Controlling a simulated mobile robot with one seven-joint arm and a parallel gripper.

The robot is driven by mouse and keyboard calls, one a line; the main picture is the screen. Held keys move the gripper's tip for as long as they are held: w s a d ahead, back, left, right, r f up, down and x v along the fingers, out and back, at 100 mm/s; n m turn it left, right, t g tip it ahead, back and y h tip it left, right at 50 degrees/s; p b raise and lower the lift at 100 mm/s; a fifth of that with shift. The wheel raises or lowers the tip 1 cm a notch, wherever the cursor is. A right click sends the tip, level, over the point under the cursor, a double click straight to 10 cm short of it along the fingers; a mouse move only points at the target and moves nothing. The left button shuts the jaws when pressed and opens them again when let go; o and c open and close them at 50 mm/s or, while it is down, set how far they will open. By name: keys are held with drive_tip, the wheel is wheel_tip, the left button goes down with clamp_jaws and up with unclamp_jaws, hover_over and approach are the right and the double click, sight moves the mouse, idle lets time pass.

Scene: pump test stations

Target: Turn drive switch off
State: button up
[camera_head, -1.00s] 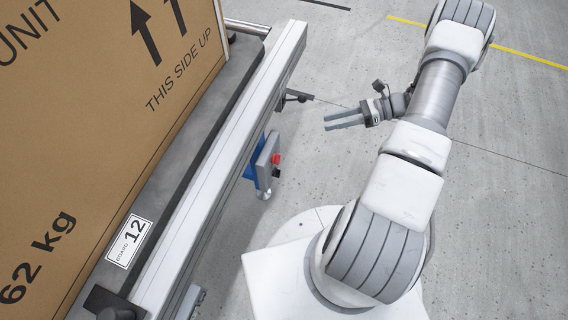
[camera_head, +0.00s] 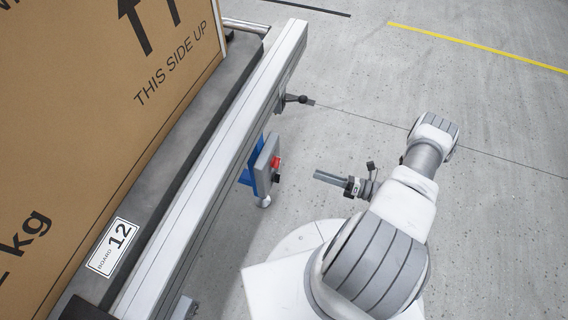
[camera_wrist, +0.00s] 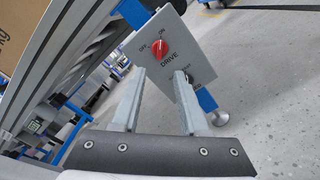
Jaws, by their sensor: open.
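The drive switch is a red rotary knob (camera_wrist: 160,48) on a grey panel labelled DRIVE, with OFF and ON marks above it. Its white pointer mark appears turned toward ON. In the head view the red knob (camera_head: 276,161) shows on the grey control box (camera_head: 265,165) on the side of the conveyor frame. My gripper (camera_head: 316,175) is to the right of the box, apart from it, pointing at it. In the wrist view my gripper (camera_wrist: 157,85) is open and empty, its fingers in front of the lower panel, below the red knob.
A black knob (camera_wrist: 187,75) sits lower on the same panel, partly behind the right finger. The conveyor rail (camera_head: 215,165) carries a large cardboard box (camera_head: 100,110). A black-knobbed lever (camera_head: 300,99) sticks out farther along the rail. The floor to the right is clear.

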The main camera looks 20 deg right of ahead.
sight(276, 162)
drive_tip(key=b+x, duration=0.1)
drive_tip(key=x, duration=1.2)
drive_tip(key=shift+w+a+b, duration=0.2)
drive_tip(key=shift+b, duration=0.15)
drive_tip(key=shift+c, duration=0.3)
clamp_jaws()
